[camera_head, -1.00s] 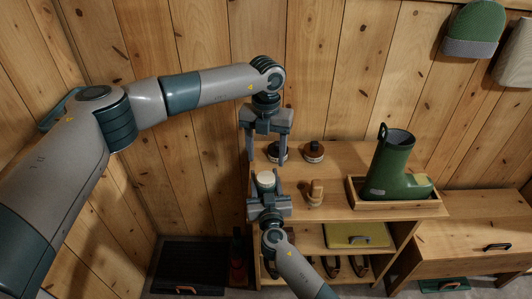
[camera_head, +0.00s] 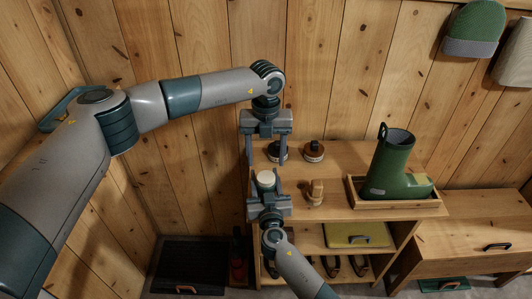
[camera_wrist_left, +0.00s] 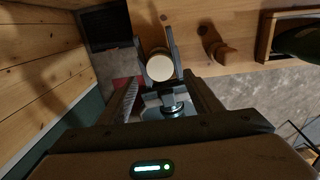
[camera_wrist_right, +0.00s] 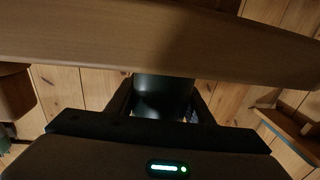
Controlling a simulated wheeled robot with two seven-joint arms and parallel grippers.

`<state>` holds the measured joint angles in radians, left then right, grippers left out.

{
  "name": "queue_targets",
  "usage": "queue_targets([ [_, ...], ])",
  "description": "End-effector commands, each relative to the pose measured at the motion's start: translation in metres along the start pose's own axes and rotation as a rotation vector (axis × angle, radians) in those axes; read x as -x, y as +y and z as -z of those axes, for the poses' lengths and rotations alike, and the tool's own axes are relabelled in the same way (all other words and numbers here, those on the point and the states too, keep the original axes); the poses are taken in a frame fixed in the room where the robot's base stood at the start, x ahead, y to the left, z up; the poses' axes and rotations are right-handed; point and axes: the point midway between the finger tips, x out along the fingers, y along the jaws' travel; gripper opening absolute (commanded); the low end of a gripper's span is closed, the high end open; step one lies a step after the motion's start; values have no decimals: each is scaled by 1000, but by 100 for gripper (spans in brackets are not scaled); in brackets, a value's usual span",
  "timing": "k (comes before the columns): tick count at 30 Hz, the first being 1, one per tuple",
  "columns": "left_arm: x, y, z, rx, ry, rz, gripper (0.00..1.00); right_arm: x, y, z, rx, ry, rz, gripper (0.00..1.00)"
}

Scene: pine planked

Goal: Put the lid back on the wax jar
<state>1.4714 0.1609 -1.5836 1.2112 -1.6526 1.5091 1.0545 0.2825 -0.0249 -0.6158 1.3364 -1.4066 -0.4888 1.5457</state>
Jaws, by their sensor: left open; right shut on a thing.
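The wax jar (camera_head: 266,180) has a cream top with no lid on it. My right gripper (camera_head: 268,190) is shut on the jar at the shelf's front left. The jar's cream top shows in the left wrist view (camera_wrist_left: 160,67), and its dark side shows in the right wrist view (camera_wrist_right: 162,94). The dark lid (camera_head: 279,153) lies on the shelf behind the jar. My left gripper (camera_head: 266,158) points down over it, open. In the left wrist view the lid (camera_wrist_left: 174,108) is between the fingers, apart from the left one; contact with the right one is unclear.
A brown round tin (camera_head: 313,151) stands just right of the lid. A wooden brush-like thing (camera_head: 316,193) stands right of the jar. A green boot (camera_head: 393,170) stands in a wooden tray (camera_head: 400,207) further right. The plank wall is close behind.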

Motion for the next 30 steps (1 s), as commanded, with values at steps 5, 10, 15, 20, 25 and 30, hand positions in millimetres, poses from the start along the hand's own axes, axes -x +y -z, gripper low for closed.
queue_targets([
  [5,-22,0,0,0,2,-1,59,0,0,0,0,0,0,0],
  [10,-44,0,1,-1,2,-1,59,0,0,0,0,0,0,0],
  [15,-60,0,0,-1,1,-1,59,0,0,0,0,0,0,0],
  [20,-66,0,0,-2,0,0,59,0,0,0,0,0,0,0],
  [25,-67,0,0,-1,0,0,59,0,0,0,0,0,0,0],
  [30,-67,0,0,-1,0,0,42,0,0,0,0,0,0,0],
])
